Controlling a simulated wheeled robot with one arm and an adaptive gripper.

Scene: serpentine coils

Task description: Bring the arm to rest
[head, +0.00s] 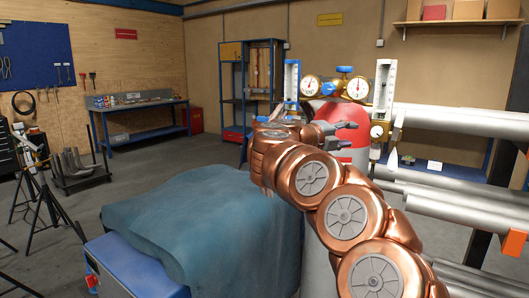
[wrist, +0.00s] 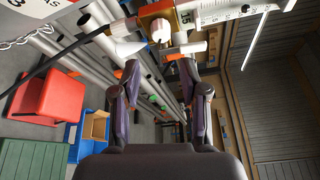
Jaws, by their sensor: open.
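My copper arm reaches from the lower right of the head view toward the middle, and is held out in the air. My gripper (head: 338,127) is at its far end, in front of the red-topped gas cylinder (head: 345,154). In the wrist view my gripper (wrist: 160,66) shows two dark fingers spread apart, with nothing held between them. A brass valve fitting (wrist: 157,22) and a white flowmeter scale (wrist: 228,14) are close beyond the fingertips. I cannot tell how large the gap to them is.
Gauges (head: 311,86) and flowmeters (head: 383,84) stand around my gripper. Metal pipes (head: 460,182) lie racked at the right. A teal cover (head: 200,225) drapes over something in front, left of my arm.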

